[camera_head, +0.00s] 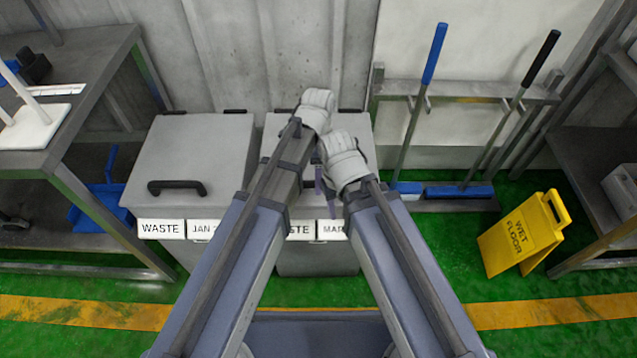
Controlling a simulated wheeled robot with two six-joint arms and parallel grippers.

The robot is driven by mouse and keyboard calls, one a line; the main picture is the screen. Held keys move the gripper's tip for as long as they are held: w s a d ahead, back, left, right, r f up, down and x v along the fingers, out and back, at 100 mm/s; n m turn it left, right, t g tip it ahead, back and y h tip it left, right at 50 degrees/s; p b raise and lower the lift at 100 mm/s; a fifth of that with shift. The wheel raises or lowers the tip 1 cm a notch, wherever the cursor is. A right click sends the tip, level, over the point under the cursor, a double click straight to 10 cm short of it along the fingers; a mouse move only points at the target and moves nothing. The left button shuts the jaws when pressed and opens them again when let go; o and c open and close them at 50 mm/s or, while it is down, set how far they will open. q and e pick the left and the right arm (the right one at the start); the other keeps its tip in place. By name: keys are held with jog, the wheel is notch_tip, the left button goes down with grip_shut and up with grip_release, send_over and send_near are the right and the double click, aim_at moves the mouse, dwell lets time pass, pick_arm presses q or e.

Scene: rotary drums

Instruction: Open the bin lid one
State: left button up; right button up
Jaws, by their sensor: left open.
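Two grey waste bins stand against the back wall. The left bin's closed lid (195,148) has a black handle (177,187) near its front edge and labels reading "WASTE" and "JAN" below. The right bin's lid (275,131) also looks closed. My arms cover most of it, and its handle is hidden. Its label (331,230) is partly covered. My left gripper (325,188) shows only as small dark fingers between the arms, over the right bin's front part. It is open; whether it touches anything is unclear. My right gripper is hidden behind its wrist.
A metal table (75,70) stands at the left, with a blue dustpan (98,205) on its lower shelf. A rack (465,90) with blue and black brooms is right of the bins. A yellow wet-floor sign (522,235) stands farther right. Green floor is free in front.

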pick_arm(q)
grip_shut()
dwell(0.5)
dwell(1.0)
